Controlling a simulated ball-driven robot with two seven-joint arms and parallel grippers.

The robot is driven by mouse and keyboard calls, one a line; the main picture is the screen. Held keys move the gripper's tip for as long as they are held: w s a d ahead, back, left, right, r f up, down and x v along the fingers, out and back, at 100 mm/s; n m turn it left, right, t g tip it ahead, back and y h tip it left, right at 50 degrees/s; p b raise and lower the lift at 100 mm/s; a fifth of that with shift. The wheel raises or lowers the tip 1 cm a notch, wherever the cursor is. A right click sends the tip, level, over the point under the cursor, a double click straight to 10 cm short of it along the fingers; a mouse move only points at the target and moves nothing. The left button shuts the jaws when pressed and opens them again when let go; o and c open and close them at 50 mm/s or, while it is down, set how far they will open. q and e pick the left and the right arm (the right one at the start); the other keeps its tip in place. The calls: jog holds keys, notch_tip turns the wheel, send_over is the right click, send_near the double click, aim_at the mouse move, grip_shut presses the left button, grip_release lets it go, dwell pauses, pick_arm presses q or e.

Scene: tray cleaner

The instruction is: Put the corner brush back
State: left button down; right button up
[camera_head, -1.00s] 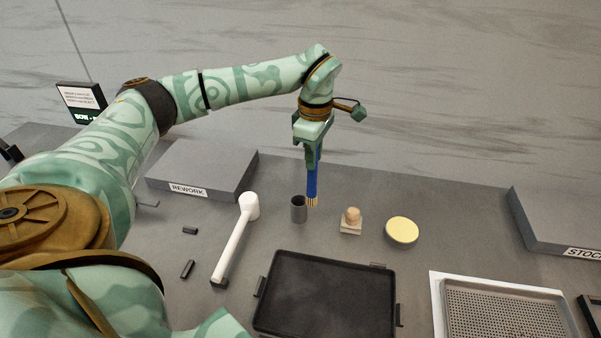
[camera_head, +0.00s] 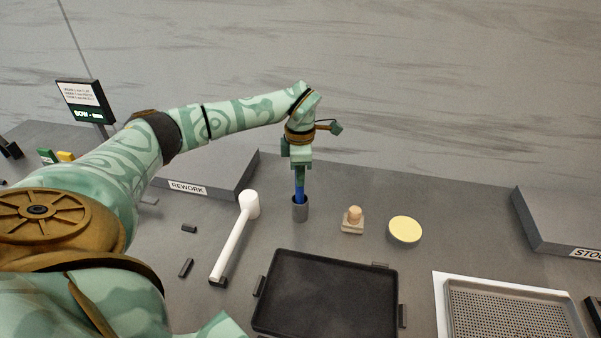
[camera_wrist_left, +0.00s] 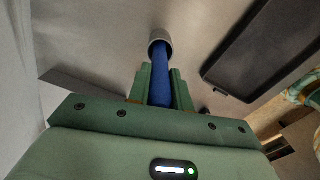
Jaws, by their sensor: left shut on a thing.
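The corner brush (camera_head: 299,192) has a blue handle and stands about upright with its lower end inside the grey cup (camera_head: 300,211). Its bristles are hidden in the cup. My left gripper (camera_head: 299,176) is above the cup, shut on the brush's blue handle. In the left wrist view the blue handle (camera_wrist_left: 161,80) runs from between the fingers (camera_wrist_left: 160,88) into the mouth of the cup (camera_wrist_left: 160,38). My right gripper is not in view.
A black tray (camera_head: 326,296) lies in front. A white handled tool (camera_head: 234,238) is left of the cup; a wooden-knobbed block (camera_head: 353,221) and a round yellow pad (camera_head: 404,231) are to its right. The grey REWORK block (camera_head: 238,178) stands behind left. A perforated tray (camera_head: 508,312) is at right.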

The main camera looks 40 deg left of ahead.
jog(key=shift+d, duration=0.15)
pick_arm(q)
jog(key=c, duration=1.3)
grip_release()
jog(key=shift+f, duration=0.1)
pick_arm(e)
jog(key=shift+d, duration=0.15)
pick_arm(q)
jog(key=shift+o, duration=0.2)
notch_tip(320, 180, up, 12)
jog(key=shift+f+p, duration=0.1)
jog(key=shift+p, duration=1.05)
jog(key=shift+r, duration=0.3)
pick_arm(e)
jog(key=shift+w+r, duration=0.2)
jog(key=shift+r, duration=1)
